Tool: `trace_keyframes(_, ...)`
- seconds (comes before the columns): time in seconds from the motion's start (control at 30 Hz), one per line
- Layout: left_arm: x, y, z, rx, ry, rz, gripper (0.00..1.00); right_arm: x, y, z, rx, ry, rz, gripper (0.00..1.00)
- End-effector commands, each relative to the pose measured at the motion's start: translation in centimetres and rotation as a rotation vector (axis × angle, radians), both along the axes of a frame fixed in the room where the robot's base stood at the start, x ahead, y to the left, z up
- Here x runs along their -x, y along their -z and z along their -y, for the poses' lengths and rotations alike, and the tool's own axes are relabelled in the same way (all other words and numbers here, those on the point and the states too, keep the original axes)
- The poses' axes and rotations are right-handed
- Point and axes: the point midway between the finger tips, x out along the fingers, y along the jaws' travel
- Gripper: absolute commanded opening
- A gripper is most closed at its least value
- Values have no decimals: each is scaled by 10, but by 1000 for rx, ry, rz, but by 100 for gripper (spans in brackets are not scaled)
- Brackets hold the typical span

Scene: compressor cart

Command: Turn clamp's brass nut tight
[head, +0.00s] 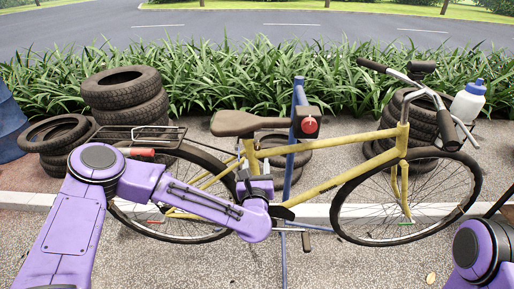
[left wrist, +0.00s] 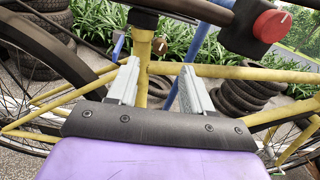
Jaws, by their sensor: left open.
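The yellow bicycle (head: 335,178) stands side-on, with a dark saddle (head: 240,122). A black clamp head with a red knob (head: 309,125) sits on a blue stand post (head: 298,95); the knob also shows at upper right in the left wrist view (left wrist: 272,24). My left gripper (head: 252,172) is in front of the frame below the saddle. In the left wrist view its two grey fingers (left wrist: 160,85) are apart, with the yellow seat tube (left wrist: 142,60) showing between them. Nothing is held. My right gripper is out of view.
Stacked tyres (head: 125,95) stand behind the rear wheel, and more tyres (head: 415,125) stand behind the handlebar. A white bottle with a blue cap (head: 468,102) is at right. A rear rack (head: 138,136) is left of the saddle. Grey pavement (head: 370,265) in front is mostly clear.

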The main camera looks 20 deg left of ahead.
Motion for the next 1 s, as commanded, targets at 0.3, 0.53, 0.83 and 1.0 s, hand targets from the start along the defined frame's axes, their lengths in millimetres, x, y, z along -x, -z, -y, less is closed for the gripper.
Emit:
trace_keyframes(0.3,-63,-2,-18,-5,-1,-4,50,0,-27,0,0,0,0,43)
trace_keyframes(0.53,-75,1,-21,-6,3,-5,50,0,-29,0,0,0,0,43)
trace_keyframes(0.83,-75,1,-21,-6,3,-5,5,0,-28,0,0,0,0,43)
trace_keyframes(1.0,-75,1,-21,-8,3,-5,0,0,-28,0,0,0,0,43)
